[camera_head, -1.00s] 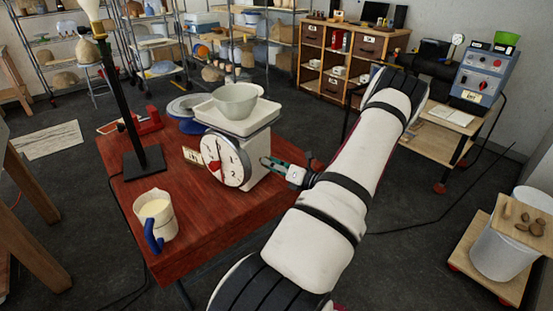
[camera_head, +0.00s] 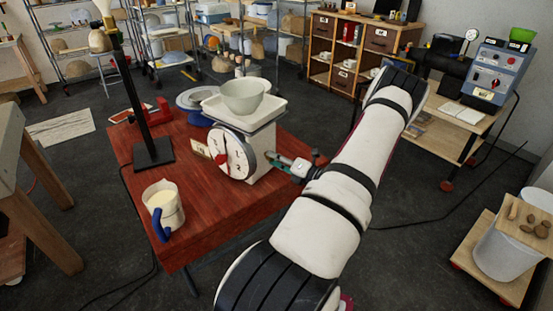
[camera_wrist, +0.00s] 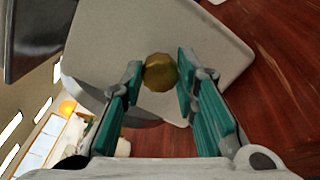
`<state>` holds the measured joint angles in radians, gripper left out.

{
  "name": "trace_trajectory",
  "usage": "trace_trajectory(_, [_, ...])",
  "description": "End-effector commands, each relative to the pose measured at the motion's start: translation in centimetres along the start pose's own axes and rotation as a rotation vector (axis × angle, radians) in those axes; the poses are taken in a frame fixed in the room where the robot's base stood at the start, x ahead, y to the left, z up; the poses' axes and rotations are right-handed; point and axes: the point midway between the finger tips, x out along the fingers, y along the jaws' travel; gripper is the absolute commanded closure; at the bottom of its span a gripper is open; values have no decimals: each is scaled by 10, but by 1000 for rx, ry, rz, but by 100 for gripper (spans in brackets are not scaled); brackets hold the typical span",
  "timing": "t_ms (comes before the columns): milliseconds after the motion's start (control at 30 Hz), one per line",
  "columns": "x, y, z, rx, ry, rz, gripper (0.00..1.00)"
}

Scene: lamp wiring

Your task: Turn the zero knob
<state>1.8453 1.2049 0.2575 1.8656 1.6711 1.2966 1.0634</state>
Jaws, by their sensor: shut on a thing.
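The kitchen scale (camera_head: 262,140) stands on the red table, with a round white dial with a red pointer on its front. Its brass, faceted zero knob (camera_wrist: 161,72) sticks out of the pale side wall (camera_wrist: 110,45) in the wrist view. My gripper (camera_wrist: 160,80) has its teal fingers on either side of the knob and is shut on it. In the head view my gripper (camera_head: 270,157) reaches the scale's right side, where the knob is hidden.
A jug with a blue handle (camera_head: 163,208) stands at the table's (camera_head: 205,225) front left. A black stand (camera_head: 152,152) rises behind it, with a blue turntable (camera_head: 197,99) beyond. The table's front right corner is clear.

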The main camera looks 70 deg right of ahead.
Motion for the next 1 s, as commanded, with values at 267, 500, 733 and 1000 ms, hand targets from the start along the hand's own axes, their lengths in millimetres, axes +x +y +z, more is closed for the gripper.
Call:
trace_trajectory(267, [0, 0, 0, -1, -1, -1, 52])
trace_trajectory(500, [-2, 0, 0, -1, -1, -1, 52])
trace_trajectory(733, [-30, -1, 1, -1, -2, -3, 52])
trace_trajectory(1000, [-85, -1, 1, -1, -3, -3, 52])
